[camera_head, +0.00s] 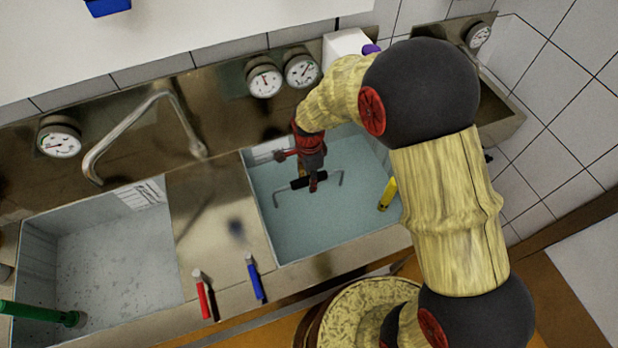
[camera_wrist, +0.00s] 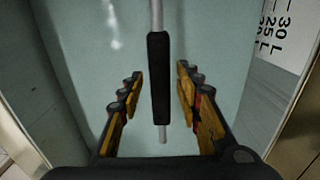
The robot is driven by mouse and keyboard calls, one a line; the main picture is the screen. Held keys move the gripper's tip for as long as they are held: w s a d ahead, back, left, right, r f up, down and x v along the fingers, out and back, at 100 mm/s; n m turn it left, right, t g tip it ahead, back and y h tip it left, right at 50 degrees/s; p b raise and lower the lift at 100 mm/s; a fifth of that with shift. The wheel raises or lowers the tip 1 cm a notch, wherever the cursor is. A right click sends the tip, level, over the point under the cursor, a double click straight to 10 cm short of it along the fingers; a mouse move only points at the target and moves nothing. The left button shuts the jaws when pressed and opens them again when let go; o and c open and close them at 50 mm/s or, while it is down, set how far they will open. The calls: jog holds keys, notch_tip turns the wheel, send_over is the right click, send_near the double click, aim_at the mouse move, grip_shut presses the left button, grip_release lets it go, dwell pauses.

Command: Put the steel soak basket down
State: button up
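The steel soak basket shows only by its thin bent handle (camera_head: 334,187) with a black grip sleeve, over the right-hand basin (camera_head: 262,205) of bluish water. Its body is hidden or cannot be made out. In the wrist view the black grip (camera_wrist: 159,95) runs lengthwise between the fingers of my gripper (camera_wrist: 158,76). The fingers are spread, with a visible gap on both sides of the grip. In the head view my gripper (camera_head: 313,176) points down at the handle's middle, partly covering it.
A yellow-handled thing (camera_head: 388,194) leans at the basin's right side. A red tool (camera_head: 202,296) and a blue tool (camera_head: 255,277) lie on the front ledge. The left basin (camera_head: 120,255) has a tap (camera_head: 130,130) behind it. Gauges (camera_head: 264,78) line the back wall.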

jog(key=s+d+r+n+t+p, duration=0.1)
jog(key=d+r+n, duration=0.1)
jog(key=r, duration=0.9)
jog(key=s+d+r+n+t+p, duration=0.1)
jog(key=s+d+r+n, duration=0.15)
jog(key=r, duration=0.85)
jog(key=s+d+r+n+t, duration=0.1)
jog(key=s+d+r+n, duration=0.4)
jog(key=s, duration=0.3)
jog(key=s+d+r+n+t, duration=0.2)
jog(key=s+d+r+n, duration=0.2)
jog(key=s, duration=0.4)
notch_tip(320, 180, up, 3)
jog(key=shift+s+d+f+n+t, duration=0.1)
jog(key=shift+s+d+n+t, duration=0.25)
jog(key=shift+n, duration=0.3)
jog(key=shift+w, duration=0.1)
